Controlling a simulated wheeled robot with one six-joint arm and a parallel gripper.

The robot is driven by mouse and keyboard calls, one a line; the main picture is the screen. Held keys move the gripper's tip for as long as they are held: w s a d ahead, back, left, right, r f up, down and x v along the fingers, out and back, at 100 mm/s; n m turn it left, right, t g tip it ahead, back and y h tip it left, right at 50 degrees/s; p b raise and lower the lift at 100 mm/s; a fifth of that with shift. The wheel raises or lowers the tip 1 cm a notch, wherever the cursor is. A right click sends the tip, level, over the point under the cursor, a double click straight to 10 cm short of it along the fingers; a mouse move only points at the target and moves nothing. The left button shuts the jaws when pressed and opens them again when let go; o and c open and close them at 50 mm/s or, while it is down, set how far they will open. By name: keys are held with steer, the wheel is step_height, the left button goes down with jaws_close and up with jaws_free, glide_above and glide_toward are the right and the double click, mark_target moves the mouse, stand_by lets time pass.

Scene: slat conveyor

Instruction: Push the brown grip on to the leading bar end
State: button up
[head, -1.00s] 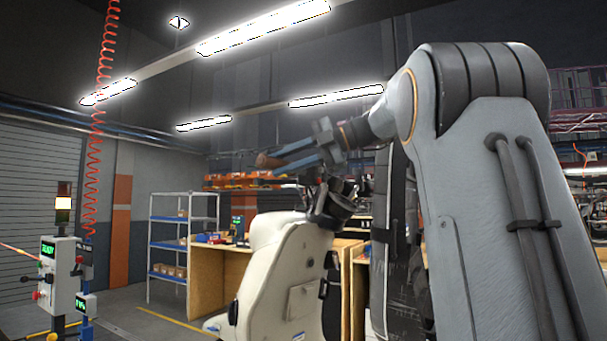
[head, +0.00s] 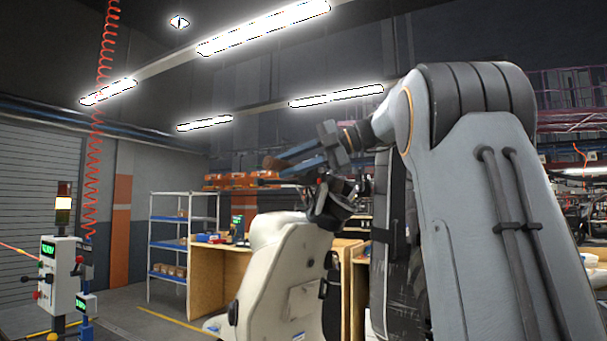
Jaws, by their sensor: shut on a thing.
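My gripper (head: 281,163), with two blue fingers pointing left, is above the white scooter-like body (head: 280,268). It is shut on a small brown piece at the fingertips, which looks like the brown grip (head: 268,162). The grip is small and partly covered by the fingers. Dark handlebar-like parts (head: 330,203) sit at the top right of the white body, just below my gripper. I cannot make out the leading bar end or tell whether the grip touches it.
A wooden bench (head: 215,272) stands behind the white body. A blue and white shelf rack (head: 183,240) is farther back. A control post (head: 62,275) with a lit lamp stands at the left, beside a red coiled hose (head: 97,130). Open floor lies between.

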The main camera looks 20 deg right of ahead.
steer(key=shift+d, duration=0.15)
steer(key=shift+w+d+f, duration=0.1)
steer(key=shift+w+d, duration=0.4)
steer(key=shift+d, duration=0.3)
steer(key=shift+d, duration=0.1)
stand_by(0.4)
steer(key=shift+w+d, duration=0.2)
steer(key=o, duration=1)
